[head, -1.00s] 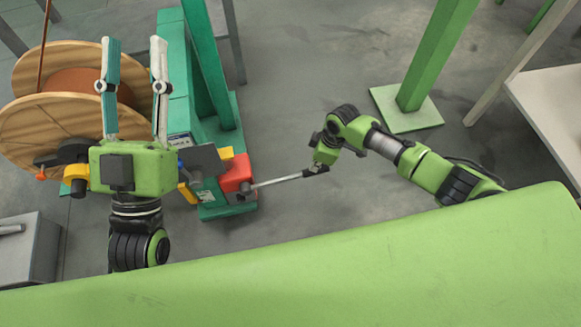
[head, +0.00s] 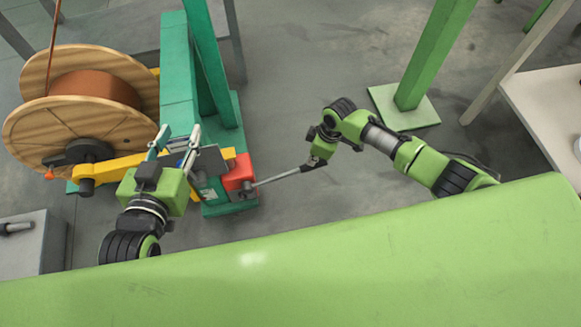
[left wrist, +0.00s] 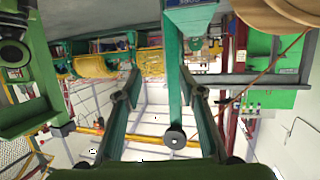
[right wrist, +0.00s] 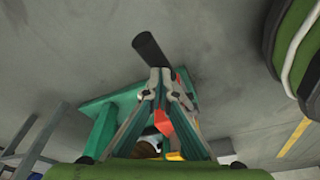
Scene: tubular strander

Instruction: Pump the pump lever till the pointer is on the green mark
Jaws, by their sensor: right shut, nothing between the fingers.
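The pump is a red block (head: 238,172) at the foot of the green frame. Its grey lever (head: 277,178) sticks out to the right and slightly upward in the head view. The lever's black grip (right wrist: 149,46) shows just beyond the fingertips of my right gripper (right wrist: 160,79), which is shut with nothing between its fingers. In the head view my right gripper (head: 317,160) is at the lever's outer end; whether it touches is unclear. My left gripper (head: 176,140) is open and empty, left of the pump. I cannot make out the pointer or green mark.
A wooden cable reel (head: 75,125) stands left of the green frame (head: 180,75), with a yellow arm (head: 115,166) before it. A green post (head: 432,55) stands at the right. A pale table (head: 550,110) is at the right edge.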

